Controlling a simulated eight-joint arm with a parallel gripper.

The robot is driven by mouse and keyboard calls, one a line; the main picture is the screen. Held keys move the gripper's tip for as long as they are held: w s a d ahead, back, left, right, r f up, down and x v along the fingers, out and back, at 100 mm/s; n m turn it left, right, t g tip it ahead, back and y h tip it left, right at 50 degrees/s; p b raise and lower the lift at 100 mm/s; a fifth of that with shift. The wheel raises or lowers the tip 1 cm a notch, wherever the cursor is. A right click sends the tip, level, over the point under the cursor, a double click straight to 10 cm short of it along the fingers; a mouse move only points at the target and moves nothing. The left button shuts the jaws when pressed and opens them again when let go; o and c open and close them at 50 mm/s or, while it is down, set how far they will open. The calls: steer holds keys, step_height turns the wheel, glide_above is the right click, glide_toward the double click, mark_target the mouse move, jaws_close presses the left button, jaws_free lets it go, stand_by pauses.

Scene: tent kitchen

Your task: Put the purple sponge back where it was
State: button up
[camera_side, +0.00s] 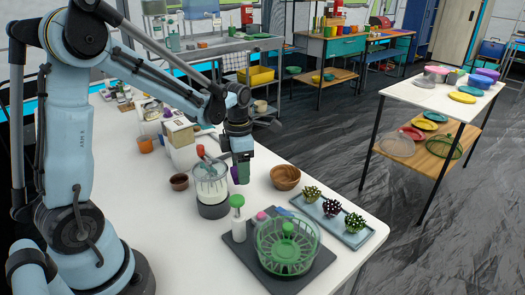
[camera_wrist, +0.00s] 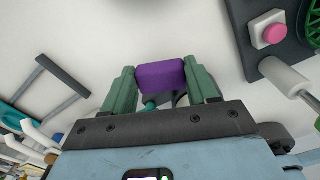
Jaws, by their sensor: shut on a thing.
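The purple sponge (camera_wrist: 161,75) is held between the two green fingers of my gripper (camera_wrist: 163,88) in the wrist view, with white tabletop behind it. In the side view, my gripper (camera_side: 241,174) points down above the white table, behind and to the right of the clear container with white contents (camera_side: 211,188). Only a small purple part of the sponge (camera_side: 234,175) shows there, beside the fingers. I cannot tell how far the sponge is above the tabletop.
A dark board (camera_side: 240,253) bears a green basket (camera_side: 287,246). A blue tray (camera_side: 343,235) holds spiky dark items. A small brown bowl (camera_side: 179,182) is left.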

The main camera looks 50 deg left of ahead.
steer(key=shift+a+f, duration=0.15)
steer(key=shift+f, duration=2)
steer(key=shift+f, duration=0.1)
steer(key=o, duration=1.1)
